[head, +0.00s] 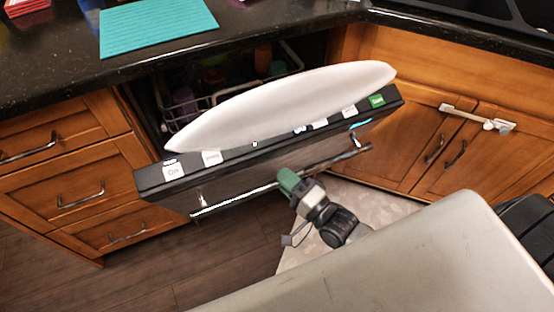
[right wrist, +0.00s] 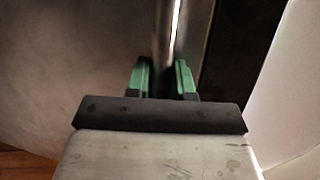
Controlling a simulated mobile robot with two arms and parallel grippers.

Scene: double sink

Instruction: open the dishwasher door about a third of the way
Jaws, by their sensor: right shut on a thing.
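The dishwasher door (head: 188,188) is tilted partly open, its top edge with labelled controls leaning out from the counter. A white curved shape (head: 280,105) lies along the inner side of its top edge. The long metal handle bar (head: 235,197) runs across the door's front. My right gripper (head: 287,180) is shut on the handle near its middle. In the right wrist view the green fingertips (right wrist: 163,70) stand on either side of the bar (right wrist: 168,30). My left gripper is not in view.
A dish rack (head: 185,100) with several items shows inside the dishwasher. Wooden drawers (head: 75,185) are on the left, and cupboard doors (head: 470,150) with a white latch (head: 478,118) on the right. A teal mat (head: 158,27) lies on the black counter (head: 50,75). A pale rug (head: 375,200) lies below.

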